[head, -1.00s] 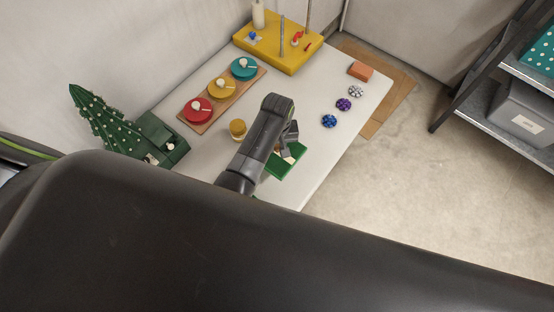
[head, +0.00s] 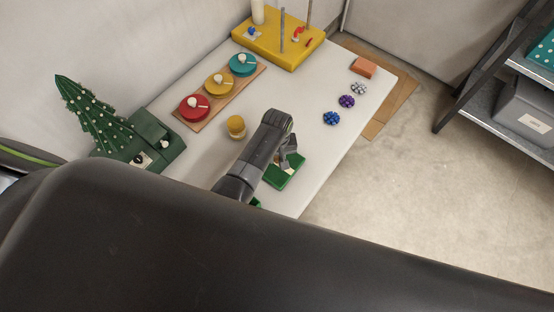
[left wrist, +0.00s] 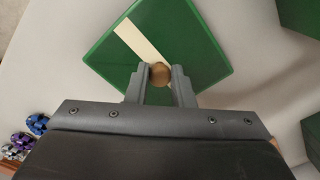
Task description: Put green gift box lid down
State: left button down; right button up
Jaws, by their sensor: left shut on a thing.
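The green gift box lid (left wrist: 195,45) is a green square with a cream stripe and a round brown knob (left wrist: 159,73). In the left wrist view my left gripper (left wrist: 160,80) is shut on the knob. In the head view the lid (head: 284,176) shows at the white table's front right part, partly hidden by my left gripper (head: 291,158). I cannot tell whether the lid touches the table. Another green piece (head: 256,202) shows just below my left arm, mostly hidden. My right gripper is not in view.
The white table (head: 310,150) also holds a yellow jar (head: 236,126), a board (head: 232,98) with red, yellow and teal round lids, several bows (head: 331,118), an orange block (head: 363,67), a yellow stand (head: 275,45) and a green box (head: 160,140) by a small tree (head: 95,115).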

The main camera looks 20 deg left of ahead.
aim_at(277, 158)
pick_arm(q)
jog(key=shift+f, duration=0.2)
jog(key=shift+f, duration=0.15)
jog(key=c, duration=1.3)
grip_release()
jog(key=shift+o, duration=0.2)
notch_tip(277, 158, up, 7)
jog(key=p, duration=0.6)
jog(key=shift+f+p, duration=0.1)
jog(key=shift+p, duration=0.2)
jog(key=shift+r, duration=2.75)
